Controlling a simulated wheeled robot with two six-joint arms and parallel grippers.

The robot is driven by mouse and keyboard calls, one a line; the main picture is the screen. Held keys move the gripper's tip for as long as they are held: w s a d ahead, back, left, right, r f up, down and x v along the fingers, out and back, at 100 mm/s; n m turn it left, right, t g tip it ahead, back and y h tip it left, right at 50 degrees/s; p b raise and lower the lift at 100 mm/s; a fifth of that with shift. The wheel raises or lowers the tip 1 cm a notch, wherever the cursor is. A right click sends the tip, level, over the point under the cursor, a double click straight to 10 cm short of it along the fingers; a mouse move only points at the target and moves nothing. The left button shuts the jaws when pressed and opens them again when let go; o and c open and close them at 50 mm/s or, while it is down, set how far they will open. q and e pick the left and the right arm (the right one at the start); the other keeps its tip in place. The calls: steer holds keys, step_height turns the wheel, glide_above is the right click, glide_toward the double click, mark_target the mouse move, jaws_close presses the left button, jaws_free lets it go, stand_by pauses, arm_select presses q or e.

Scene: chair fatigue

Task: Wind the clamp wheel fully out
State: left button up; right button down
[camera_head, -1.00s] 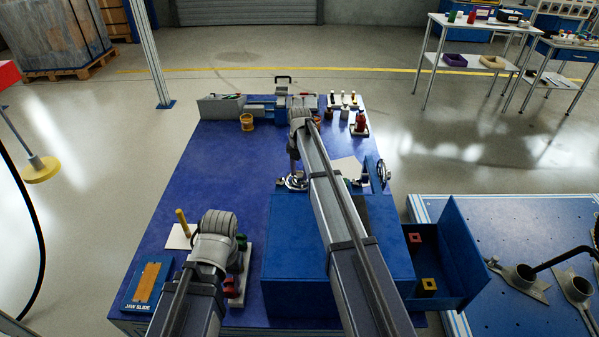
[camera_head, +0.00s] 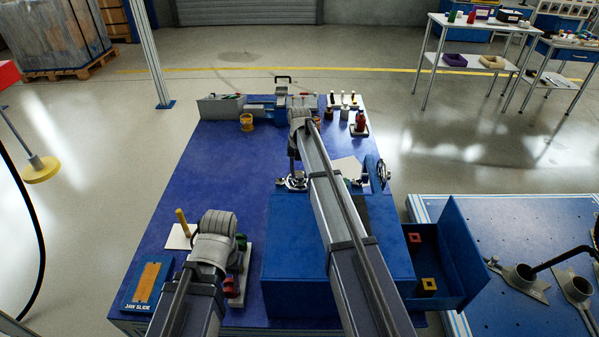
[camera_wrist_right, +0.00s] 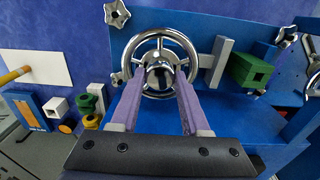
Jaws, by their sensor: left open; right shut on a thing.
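The clamp wheel (camera_head: 296,184) is a chrome handwheel at the far side of the blue box fixture (camera_head: 300,240). In the right wrist view the wheel (camera_wrist_right: 136,46) faces me, with its spokes and dark hub in the middle. My right gripper (camera_wrist_right: 160,84) has its two purple fingers at the wheel's lower part, one on each side of the hub, and is shut on it. The same gripper (camera_head: 294,168) points down at the wheel in the head view. My left gripper (camera_head: 214,250) is over the table's near left; its fingers are hidden under the wrist.
Another handwheel (camera_head: 384,173) stands on the fixture's right side. Star knobs (camera_wrist_right: 117,13) and a green block (camera_wrist_right: 250,69) sit near the wheel. An open blue bin (camera_head: 455,255) holds square pieces. A yellow peg (camera_head: 182,220) stands near my left wrist. The table's middle left is clear.

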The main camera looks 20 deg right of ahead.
mark_target(300, 174)
steer(key=shift+c, duration=1.9)
jaws_free()
steer(key=shift+r, duration=0.1)
step_height(300, 174, up, 8)
steer(key=p, duration=0.8)
steer(key=shift+f, duration=0.2)
